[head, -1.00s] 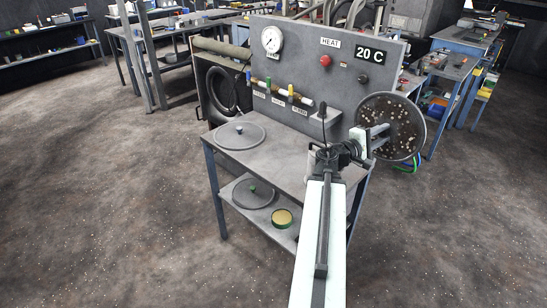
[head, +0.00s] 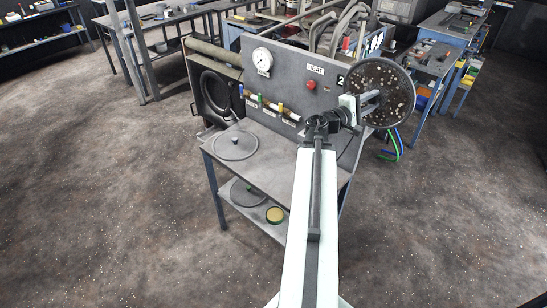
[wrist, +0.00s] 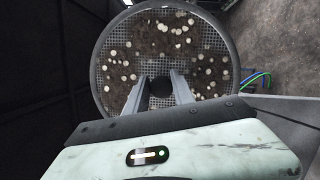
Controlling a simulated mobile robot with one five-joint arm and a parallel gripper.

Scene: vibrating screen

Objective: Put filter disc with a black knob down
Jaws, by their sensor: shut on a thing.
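The filter disc with the black knob (head: 385,75) is a round mesh disc with a grey rim, dark grains and pale pebbles on its face. My gripper (head: 369,97) holds it raised and steeply tilted, off the right end of the bench panel. In the wrist view the disc (wrist: 125,60) fills the upper middle. Its black knob (wrist: 160,86) sits between the two fingers of my gripper (wrist: 160,91), which are shut on it. Nothing supports the disc except my gripper.
The bench top (head: 275,166) carries another disc (head: 232,152) at its left. The lower shelf (head: 231,210) holds a disc with a green knob (head: 247,195) and a round yellow-green tin (head: 275,215). The upright panel (head: 290,62) stands behind. Bench-top space shows right of the disc.

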